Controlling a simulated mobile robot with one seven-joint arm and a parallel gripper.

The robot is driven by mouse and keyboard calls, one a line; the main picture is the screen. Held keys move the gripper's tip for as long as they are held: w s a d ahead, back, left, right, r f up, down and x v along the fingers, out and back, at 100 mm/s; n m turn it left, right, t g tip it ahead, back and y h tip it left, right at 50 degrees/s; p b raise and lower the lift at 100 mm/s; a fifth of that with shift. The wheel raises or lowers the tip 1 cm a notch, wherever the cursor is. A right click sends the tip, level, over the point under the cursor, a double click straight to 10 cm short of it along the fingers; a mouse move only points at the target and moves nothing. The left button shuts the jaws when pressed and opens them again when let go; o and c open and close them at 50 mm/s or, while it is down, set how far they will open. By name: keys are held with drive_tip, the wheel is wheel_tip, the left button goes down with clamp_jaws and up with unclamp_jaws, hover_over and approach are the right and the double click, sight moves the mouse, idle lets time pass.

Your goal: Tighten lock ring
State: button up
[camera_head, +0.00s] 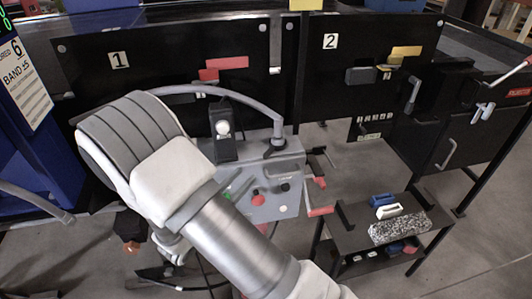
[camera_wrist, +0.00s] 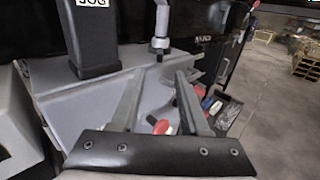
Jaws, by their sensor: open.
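A grey hose drops into a collar fitting on top of the grey control box (camera_head: 250,182). The dark ring at the hose's foot (camera_head: 276,148) looks like the lock ring. In the wrist view the same fitting (camera_wrist: 160,46) stands upright on the grey box (camera_wrist: 75,100), ahead of my fingertips. My gripper (camera_wrist: 159,78) is open, with nothing between its fingers; the fingers are apart from the fitting. Whether the ring is tight cannot be told.
A black upright housing (camera_head: 224,130) stands left of the fitting; it also shows in the wrist view (camera_wrist: 92,40). Red knobs sit on the box's front. Black panels marked 1 (camera_head: 120,75) and 2 (camera_head: 380,50) rise behind. A low black shelf (camera_head: 350,240) with handled blocks stands right.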

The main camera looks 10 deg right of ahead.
sight(264, 156)
drive_tip(key=x, duration=1.2)
drive_tip(key=shift+p, duration=0.35)
clamp_jaws()
idle(0.7)
